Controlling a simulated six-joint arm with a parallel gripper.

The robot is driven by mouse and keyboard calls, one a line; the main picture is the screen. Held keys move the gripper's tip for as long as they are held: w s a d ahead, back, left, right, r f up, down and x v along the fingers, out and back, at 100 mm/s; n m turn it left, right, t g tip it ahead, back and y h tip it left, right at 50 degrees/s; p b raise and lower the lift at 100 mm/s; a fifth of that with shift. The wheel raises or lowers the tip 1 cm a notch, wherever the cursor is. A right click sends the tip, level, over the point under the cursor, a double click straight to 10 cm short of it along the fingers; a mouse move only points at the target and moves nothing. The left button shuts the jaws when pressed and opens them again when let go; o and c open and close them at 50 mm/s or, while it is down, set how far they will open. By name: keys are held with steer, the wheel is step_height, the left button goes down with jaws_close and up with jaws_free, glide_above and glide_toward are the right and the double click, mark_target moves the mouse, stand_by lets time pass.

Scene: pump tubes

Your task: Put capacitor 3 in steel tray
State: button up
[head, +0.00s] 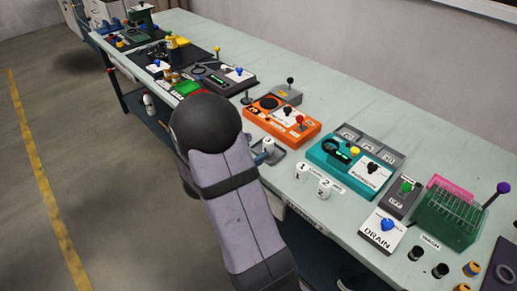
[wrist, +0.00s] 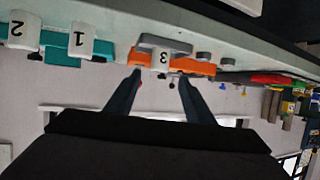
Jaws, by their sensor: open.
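Capacitor 3 (head: 268,145) is a white cylinder marked 3, upright beside the orange device at the table's near edge. It also shows in the wrist view (wrist: 162,60), ahead of and between my two fingertips. The small grey steel tray (head: 281,157) is partly hidden by my arm. The capacitor appears at the tray, but I cannot tell whether it rests on its floor. My gripper (wrist: 160,79) is open, with its fingers apart. In the head view, only a bluish finger (head: 261,158) shows beside the capacitor.
Capacitor 1 (head: 302,170) and capacitor 2 (head: 325,188) stand to the right on the near edge. Behind are the orange device (head: 284,122) and teal device (head: 355,168). The drain switch (head: 382,231) and green rack (head: 450,214) are farther right. The back of the table is clear.

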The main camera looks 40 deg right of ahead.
steer(key=shift+s+a+r, duration=0.15)
steer(key=shift+a, duration=0.25)
steer(key=w+a+f+n+t+y, duration=0.2)
steer(key=w+a+n+t+y, duration=0.45)
steer(key=a, duration=0.65)
steer(key=s+a+n+g+y, duration=0.1)
steer(key=a+n+g+y, duration=0.3)
steer(key=a, duration=0.6)
steer(key=s+a+n+g+y, duration=0.1)
steer(key=s+a+n+g, duration=0.1)
steer(key=s, duration=0.8)
steer(key=s+a+f+n+g+y, duration=0.1)
steer(key=s+a+n+g, duration=0.1)
steer(key=s, duration=0.8)
steer(key=shift+a+f+g+y, duration=0.2)
steer(key=shift+a+g+y, duration=0.15)
steer(key=shift+a+g, duration=0.55)
steer(key=shift+d+r+n, duration=0.1)
steer(key=shift+d+n, duration=0.05)
steer(key=shift+n, duration=0.1)
